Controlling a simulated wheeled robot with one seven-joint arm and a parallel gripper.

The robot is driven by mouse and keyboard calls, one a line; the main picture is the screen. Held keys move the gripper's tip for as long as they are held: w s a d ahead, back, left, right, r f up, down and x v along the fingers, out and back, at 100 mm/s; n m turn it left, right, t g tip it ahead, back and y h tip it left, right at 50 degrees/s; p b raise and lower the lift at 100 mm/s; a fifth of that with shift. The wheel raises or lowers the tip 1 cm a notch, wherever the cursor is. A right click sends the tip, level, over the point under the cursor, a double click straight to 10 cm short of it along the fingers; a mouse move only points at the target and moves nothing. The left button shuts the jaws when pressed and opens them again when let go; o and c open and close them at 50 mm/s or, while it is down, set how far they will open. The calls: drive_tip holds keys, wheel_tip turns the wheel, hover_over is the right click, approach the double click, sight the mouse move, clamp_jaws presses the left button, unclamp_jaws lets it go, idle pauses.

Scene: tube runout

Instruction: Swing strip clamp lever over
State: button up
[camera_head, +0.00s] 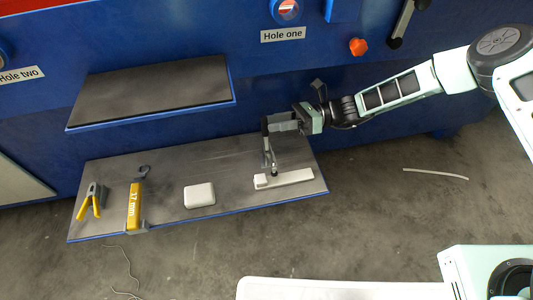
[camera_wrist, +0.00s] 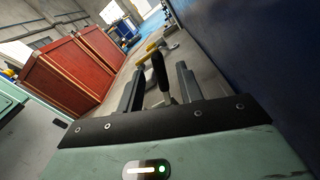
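The strip clamp (camera_head: 296,177) is a long white bar at the right end of the low shelf. A small upright lever rises from it, and its lower part (camera_head: 275,171) shows dark in the head view. In the wrist view the black lever handle (camera_wrist: 159,68) stands between the two fingers, slightly tilted. My gripper (camera_head: 268,160) hangs above the clamp with its fingers pointing down; it also shows in the wrist view (camera_wrist: 158,85). The fingers are apart, with gaps visible on both sides of the handle. In the head view the fingers partly hide the lever.
The low shelf (camera_head: 230,160) also holds a white block (camera_head: 199,195), a yellow 17 mm gauge (camera_head: 134,206) and a yellow-handled tool (camera_head: 91,201). A higher shelf (camera_head: 150,92) juts from the blue machine at upper left. A white strip (camera_head: 436,174) lies on the floor.

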drive_tip(key=shift+v, duration=2.4)
drive_tip(key=shift+d, duration=0.1)
drive_tip(key=p+v, duration=0.4)
drive_tip(key=v, duration=1.3)
drive_tip(key=shift+p, duration=0.35)
drive_tip(key=shift+d+r, duration=0.1)
